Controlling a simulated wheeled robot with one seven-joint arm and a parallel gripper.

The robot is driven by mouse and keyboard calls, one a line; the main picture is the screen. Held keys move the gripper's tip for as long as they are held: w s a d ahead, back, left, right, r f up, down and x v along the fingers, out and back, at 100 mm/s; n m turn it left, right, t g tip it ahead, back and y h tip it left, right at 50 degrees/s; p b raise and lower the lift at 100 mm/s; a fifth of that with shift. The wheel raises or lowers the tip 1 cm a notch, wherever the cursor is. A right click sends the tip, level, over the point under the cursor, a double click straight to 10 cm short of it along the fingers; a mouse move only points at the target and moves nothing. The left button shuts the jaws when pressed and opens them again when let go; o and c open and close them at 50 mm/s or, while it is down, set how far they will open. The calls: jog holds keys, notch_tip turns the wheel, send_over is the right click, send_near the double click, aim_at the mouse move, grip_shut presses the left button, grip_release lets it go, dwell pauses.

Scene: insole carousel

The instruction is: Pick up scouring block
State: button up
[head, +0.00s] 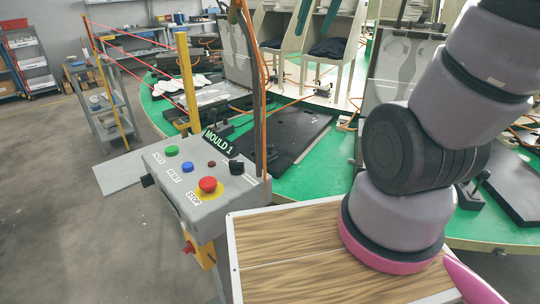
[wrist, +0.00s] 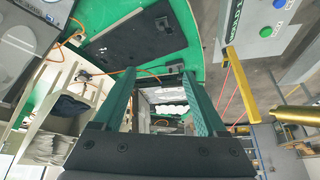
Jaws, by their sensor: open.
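I cannot pick out a scouring block in either view. My gripper (wrist: 157,82) shows in the wrist view with its two green-faced fingers spread wide apart. Nothing is held between them. Through the gap I see the distant carousel and some white pieces on a grey plate, well beyond the fingertips.
Behind is the green carousel (head: 305,180) with dark mould plates (head: 285,135) and cables. Grey floor lies open at left.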

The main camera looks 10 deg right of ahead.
jog(key=w+a+f+n+g, duration=0.1)
jog(key=w+f+n, duration=0.5)
jog(key=w, duration=0.3)
jog(key=n+g+h, duration=0.1)
jog(key=n+g, duration=0.3)
jog(key=n, duration=1)
send_over(270, 145)
notch_tip(270, 145, down, 35)
jog(key=shift+f, duration=0.1)
jog(key=shift+s+f, duration=0.1)
jog(key=shift+f, duration=3)
grip_shut()
notch_tip(270, 145, up, 10)
jog(key=shift+r, duration=0.1)
jog(key=c, duration=1.1)
grip_release()
